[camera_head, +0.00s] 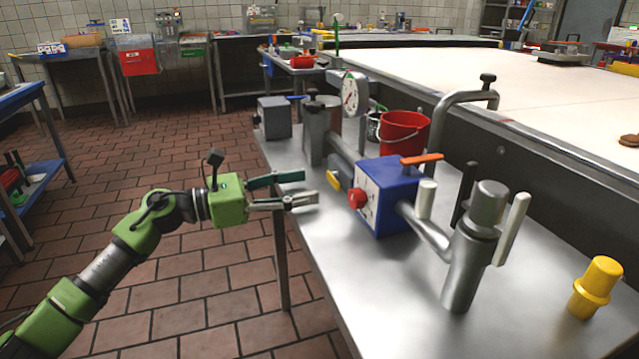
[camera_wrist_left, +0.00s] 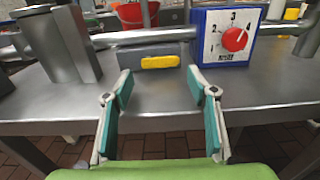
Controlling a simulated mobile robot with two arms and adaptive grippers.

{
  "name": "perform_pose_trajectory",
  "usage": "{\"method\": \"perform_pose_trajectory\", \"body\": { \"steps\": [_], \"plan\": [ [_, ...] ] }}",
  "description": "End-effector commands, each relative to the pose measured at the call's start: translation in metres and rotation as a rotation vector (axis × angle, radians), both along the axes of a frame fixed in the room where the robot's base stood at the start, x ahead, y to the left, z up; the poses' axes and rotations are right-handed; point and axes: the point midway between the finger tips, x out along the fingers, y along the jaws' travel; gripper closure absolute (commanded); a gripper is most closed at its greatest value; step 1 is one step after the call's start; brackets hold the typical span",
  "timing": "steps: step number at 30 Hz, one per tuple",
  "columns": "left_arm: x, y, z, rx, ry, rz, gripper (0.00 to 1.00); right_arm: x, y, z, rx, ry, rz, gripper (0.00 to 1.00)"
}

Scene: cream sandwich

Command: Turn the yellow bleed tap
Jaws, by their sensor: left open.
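The yellow bleed tap (camera_head: 333,179) sits low on the metal table, left of the blue box (camera_head: 386,195) with a red knob. In the left wrist view the yellow tap (camera_wrist_left: 161,62) is a horizontal bar on a grey block, below a metal pipe. My left gripper (camera_head: 311,187) is open and empty, its fingers pointing right toward the tap, apart from it. In the wrist view the open fingers (camera_wrist_left: 161,80) stand at the table's near edge, below and either side of the tap. My right gripper is not in view.
The metal table (camera_head: 380,280) carries a grey box (camera_head: 273,117), a dial gauge (camera_head: 353,92), a red bucket (camera_head: 403,132), a vertical metal cylinder (camera_head: 473,250) and a yellow stopper (camera_head: 596,287). The red knob (camera_wrist_left: 235,39) is close right of the tap. The tiled floor left of the table is free.

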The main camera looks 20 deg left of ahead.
Motion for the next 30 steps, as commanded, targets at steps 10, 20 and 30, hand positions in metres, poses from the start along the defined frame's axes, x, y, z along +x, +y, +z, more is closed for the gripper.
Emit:
{"method": "perform_pose_trajectory", "body": {
  "steps": [10,20,30],
  "plan": [
    [-0.032,0.048,-0.001,0.002,0.001,0.001,0.47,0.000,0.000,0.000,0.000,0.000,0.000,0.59],
    [-0.036,0.053,0.000,0.001,-0.002,-0.001,0.47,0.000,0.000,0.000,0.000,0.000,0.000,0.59],
    [-0.035,0.052,0.000,0.001,-0.001,0.000,0.47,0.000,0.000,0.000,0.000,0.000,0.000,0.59]
  ]
}}
